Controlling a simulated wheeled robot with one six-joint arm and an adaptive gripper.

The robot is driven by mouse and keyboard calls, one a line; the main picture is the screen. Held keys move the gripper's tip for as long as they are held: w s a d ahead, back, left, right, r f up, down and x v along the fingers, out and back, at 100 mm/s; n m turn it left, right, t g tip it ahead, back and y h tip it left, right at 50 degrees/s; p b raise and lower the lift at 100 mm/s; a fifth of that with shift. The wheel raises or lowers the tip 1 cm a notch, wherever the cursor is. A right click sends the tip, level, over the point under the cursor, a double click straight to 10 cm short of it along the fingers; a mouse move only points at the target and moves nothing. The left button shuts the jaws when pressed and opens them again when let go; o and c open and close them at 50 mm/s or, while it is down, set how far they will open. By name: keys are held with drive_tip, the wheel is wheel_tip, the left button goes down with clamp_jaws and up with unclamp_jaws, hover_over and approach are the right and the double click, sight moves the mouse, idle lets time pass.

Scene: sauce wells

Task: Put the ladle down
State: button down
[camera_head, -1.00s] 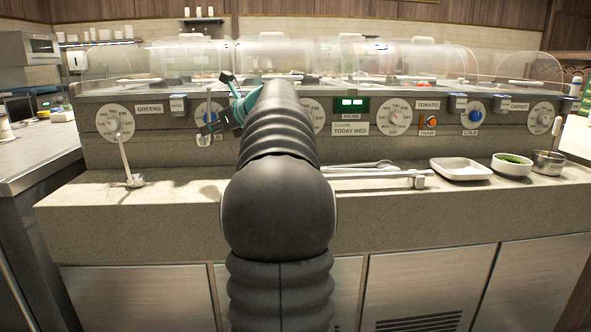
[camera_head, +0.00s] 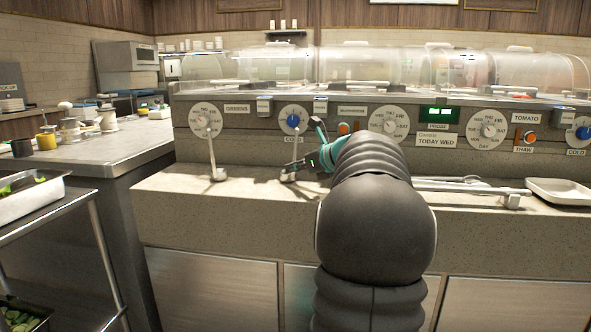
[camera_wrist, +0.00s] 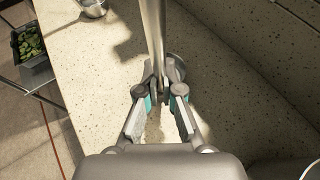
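My gripper (camera_wrist: 160,97) has its fingertips closed around the metal handle of a ladle (camera_wrist: 154,35) in the wrist view. The handle runs up the picture, and a rounded metal part, apparently the bowl, shows behind the fingertips. In the head view my gripper (camera_head: 306,165) is low over the stone counter (camera_head: 200,186), partly hidden by my arm. The held ladle's bowl (camera_head: 288,176) is at the counter surface or just above it; I cannot tell if it touches.
A second ladle (camera_head: 218,174) stands on the counter to the left, handle up. Metal utensils (camera_head: 465,184) and a white tray (camera_head: 560,191) lie to the right. The dial panel (camera_head: 245,125) stands behind.

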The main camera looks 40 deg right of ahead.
drive_tip(key=c, duration=1.3)
unclamp_jaws()
drive_tip(key=shift+r, duration=0.15)
drive_tip(key=v, duration=1.2)
drive_tip(key=shift+p, duration=0.35)
